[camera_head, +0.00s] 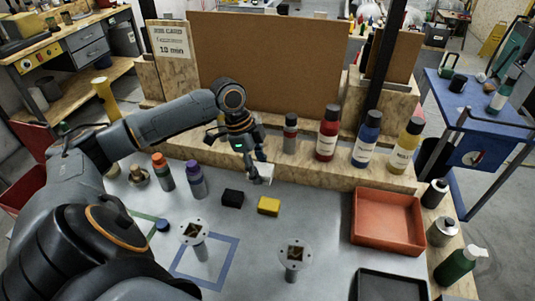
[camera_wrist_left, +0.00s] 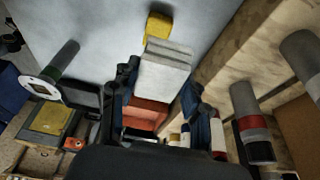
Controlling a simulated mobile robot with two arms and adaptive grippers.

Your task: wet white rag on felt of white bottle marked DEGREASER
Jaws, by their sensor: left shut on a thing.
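My left gripper (camera_head: 258,170) is shut on a white folded rag (camera_head: 266,169), above the back of the grey table in front of the wooden ledge. In the left wrist view the rag (camera_wrist_left: 165,72) shows as a pale layered block between the two dark fingers. I cannot tell whether it is wet. I can read no DEGREASER label, and no white bottle with felt can be made out. My right gripper is not in view.
A black block (camera_head: 232,198) and a yellow block (camera_head: 268,206) lie below the gripper. Red (camera_head: 327,138), blue (camera_head: 366,144) and yellow (camera_head: 404,148) bottles stand on the ledge. Two flanged posts (camera_head: 294,252) stand in front. A red tray (camera_head: 387,236) is at right.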

